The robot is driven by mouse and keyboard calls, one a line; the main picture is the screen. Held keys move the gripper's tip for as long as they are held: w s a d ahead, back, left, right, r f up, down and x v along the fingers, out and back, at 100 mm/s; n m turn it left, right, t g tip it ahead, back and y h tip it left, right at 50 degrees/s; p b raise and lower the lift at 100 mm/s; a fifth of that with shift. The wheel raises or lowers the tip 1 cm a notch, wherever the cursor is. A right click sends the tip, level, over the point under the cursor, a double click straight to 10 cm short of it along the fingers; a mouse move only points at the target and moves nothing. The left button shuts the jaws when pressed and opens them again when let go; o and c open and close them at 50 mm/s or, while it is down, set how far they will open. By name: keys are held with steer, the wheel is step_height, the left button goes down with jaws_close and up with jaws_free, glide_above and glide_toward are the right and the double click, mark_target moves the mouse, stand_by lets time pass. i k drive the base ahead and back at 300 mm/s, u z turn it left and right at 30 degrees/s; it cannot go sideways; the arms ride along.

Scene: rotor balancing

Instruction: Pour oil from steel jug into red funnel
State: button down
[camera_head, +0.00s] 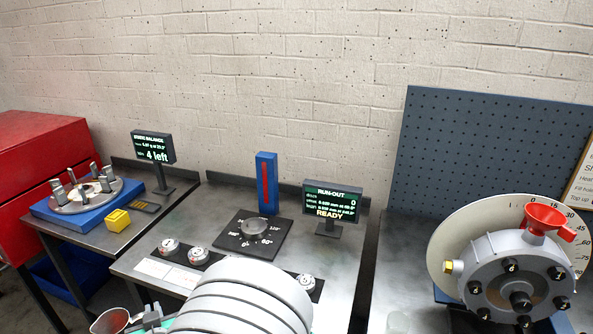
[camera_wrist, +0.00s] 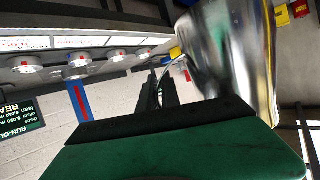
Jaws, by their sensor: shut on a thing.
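The steel jug (camera_head: 111,321) is at the bottom left of the head view, partly cut off by the frame, its open top showing a reddish inside. The shiny jug (camera_wrist: 232,55) fills the upper right of the wrist view. My gripper (camera_wrist: 165,88) is shut on the jug's thin handle; in the head view my gripper (camera_head: 152,318) is beside the jug, partly hidden by my arm. The red funnel (camera_head: 545,217) sits on top of the grey round housing (camera_head: 508,262) at the far right, well away from the jug. No oil stream shows.
A steel bench (camera_head: 335,262) with dials, a blue gauge (camera_head: 267,184) and a run-out screen (camera_head: 332,200) lies between. A blue pegboard (camera_head: 480,150) stands behind the housing. A blue balancing fixture (camera_head: 90,203) and yellow block (camera_head: 118,220) are at the left, beside a red cabinet (camera_head: 40,165).

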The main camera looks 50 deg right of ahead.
mark_target(542, 217)
steer(key=u, duration=0.55)
steer(key=k, duration=1.35)
steer(key=u, duration=0.3)
steer(key=k, duration=1.5)
steer(key=z, duration=0.25)
